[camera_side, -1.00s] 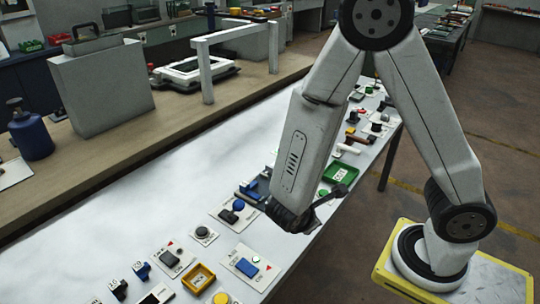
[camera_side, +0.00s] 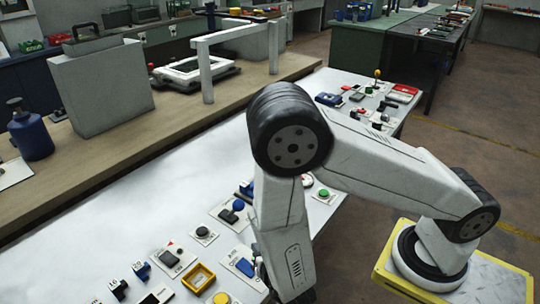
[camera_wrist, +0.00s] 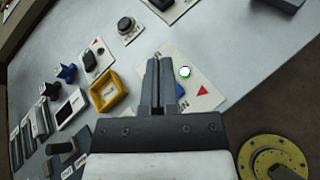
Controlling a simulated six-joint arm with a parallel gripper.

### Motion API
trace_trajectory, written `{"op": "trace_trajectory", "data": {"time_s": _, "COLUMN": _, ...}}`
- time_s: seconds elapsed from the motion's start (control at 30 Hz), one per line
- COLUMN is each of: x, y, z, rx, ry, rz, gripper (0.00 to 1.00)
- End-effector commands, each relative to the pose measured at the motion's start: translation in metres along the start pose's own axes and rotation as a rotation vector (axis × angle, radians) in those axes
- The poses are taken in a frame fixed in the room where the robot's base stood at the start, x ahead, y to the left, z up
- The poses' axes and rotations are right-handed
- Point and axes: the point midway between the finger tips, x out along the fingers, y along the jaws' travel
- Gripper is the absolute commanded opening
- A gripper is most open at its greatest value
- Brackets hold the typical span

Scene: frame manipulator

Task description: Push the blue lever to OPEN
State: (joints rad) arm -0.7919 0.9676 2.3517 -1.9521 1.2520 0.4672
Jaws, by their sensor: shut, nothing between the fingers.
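The blue lever (camera_side: 243,266) sits on a white plate (camera_side: 232,257) near the bench's front edge, just left of my arm in the side view. In the wrist view the lever (camera_wrist: 180,90) shows only as a small blue piece beside my fingers; the rest is hidden behind them. The plate (camera_wrist: 205,90) there carries a red triangle, a green-ringed white disc (camera_wrist: 184,71) and partly readable lettering. My gripper (camera_wrist: 159,63) is shut and empty, its fingers over the plate's left part. Contact with the lever cannot be told. My gripper is hidden in the side view.
A yellow square frame (camera_wrist: 108,94) lies left of my fingers in the wrist view. A dark button (camera_wrist: 126,25) on a white plate is beyond it. Several other controls line the bench on both sides. The white bench top (camera_side: 130,185) behind them is clear.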

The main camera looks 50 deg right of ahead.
Motion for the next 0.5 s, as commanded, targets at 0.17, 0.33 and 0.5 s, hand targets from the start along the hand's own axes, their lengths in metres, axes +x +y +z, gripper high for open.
{"op": "trace_trajectory", "data": {"time_s": 0.17, "x": 0.002, "y": 0.0, "z": 0.0, "rx": 0.001, "ry": -0.001, "rz": -0.002, "gripper": 0.0}}
{"op": "trace_trajectory", "data": {"time_s": 0.33, "x": 0.008, "y": -0.001, "z": 0.0, "rx": 0.002, "ry": -0.001, "rz": -0.005, "gripper": 0.0}}
{"op": "trace_trajectory", "data": {"time_s": 0.5, "x": 0.02, "y": -0.001, "z": 0.001, "rx": 0.003, "ry": -0.002, "rz": -0.006, "gripper": 0.0}}
